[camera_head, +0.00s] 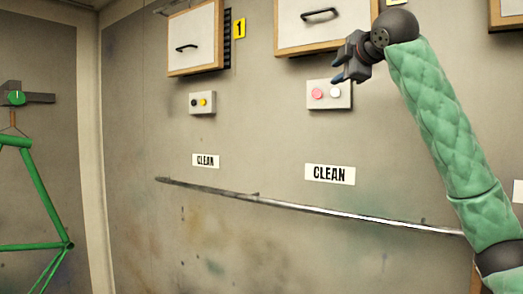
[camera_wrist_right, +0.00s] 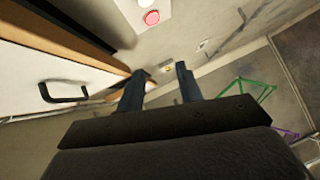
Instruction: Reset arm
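My right arm, in a green quilted sleeve, comes in from the lower right of the head view. Its gripper (camera_head: 345,66) is in front of the wall, just above a button box (camera_head: 342,98) with a red and a white button. In the right wrist view the two dark fingers of the right gripper (camera_wrist_right: 160,88) are apart with nothing between them. The red button (camera_wrist_right: 152,17) shows beyond the fingers, at the top of that view. I cannot tell whether the gripper touches the box. My left gripper is in neither view.
White wooden-framed cabinets (camera_head: 195,38) with black handles hang on the wall. A second button box (camera_head: 202,103) is at the left. A metal rail (camera_head: 300,208) runs along the wall below the CLEAN labels (camera_head: 330,174). A green bicycle frame (camera_head: 40,190) hangs at the far left.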

